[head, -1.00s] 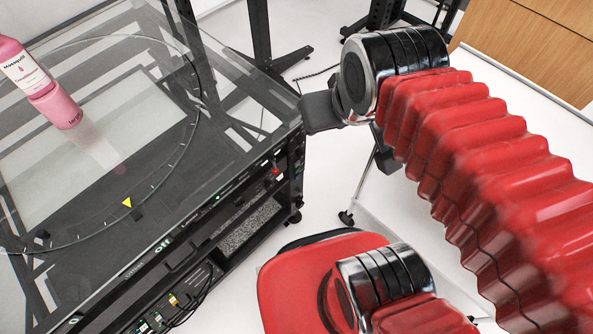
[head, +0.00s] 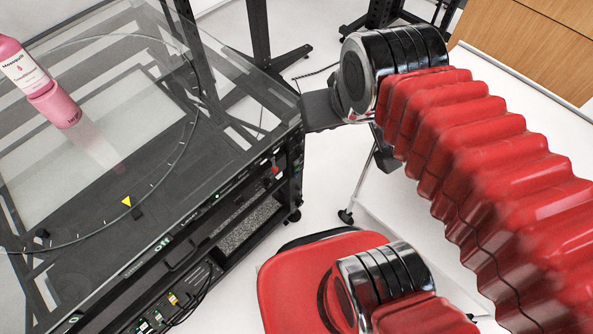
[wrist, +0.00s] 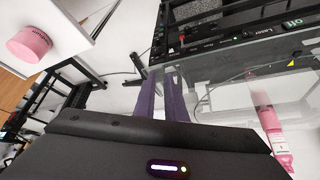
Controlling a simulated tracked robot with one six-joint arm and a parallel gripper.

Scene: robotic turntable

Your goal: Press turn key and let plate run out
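The turntable's clear round plate (head: 186,146) fills the left of the head view, with a yellow triangle (head: 127,201) near its front rim. A pink bottle (head: 52,100) stands on the turntable. The front panel (head: 200,212) carries lit labels, including "Off" (head: 161,245); I cannot make out which part is the turn key. In the wrist view, the panel (wrist: 225,40) is upper right, reading "Laser" and "Off". My gripper (wrist: 162,85) shows two purple fingers with a narrow gap and nothing between them. It points toward the panel's edge, apart from it as far as I can tell.
A red seat (head: 290,285) stands in front of the turntable's frame. Cables and plugs (head: 175,302) sit low on the frame. A wooden cabinet (head: 535,50) is at the back right. In the wrist view, a pink cylinder (wrist: 28,43) rests on a white surface at upper left.

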